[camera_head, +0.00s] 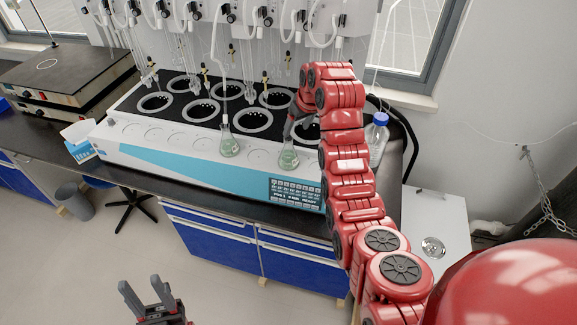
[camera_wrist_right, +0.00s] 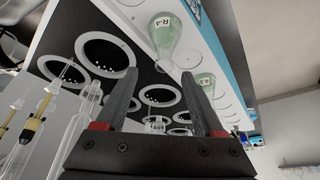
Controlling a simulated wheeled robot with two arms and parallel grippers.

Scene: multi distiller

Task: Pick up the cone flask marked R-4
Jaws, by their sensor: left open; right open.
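The cone flask marked R-4 (camera_wrist_right: 163,35) holds pale green liquid and shows its label in the right wrist view. It appears to be the right-hand flask (camera_head: 289,157) in the head view, standing on the distiller's front ledge. A second, similar flask (camera_wrist_right: 205,84) is farther off in the wrist view; it appears to be the left-hand one (camera_head: 229,146) in the head view. My right gripper (camera_wrist_right: 160,80) is open and empty, near R-4 and not around it. In the head view its fingers are partly hidden by my arm. My left gripper (camera_head: 147,290) is open and empty, low over the floor.
The white and blue distiller (camera_head: 200,171) has black-topped heating wells and glass tubes hanging behind the flasks. A blue-capped bottle (camera_head: 377,137) stands right of my right arm. A tissue box (camera_head: 79,146) and stacked hotplates (camera_head: 70,76) are at the left.

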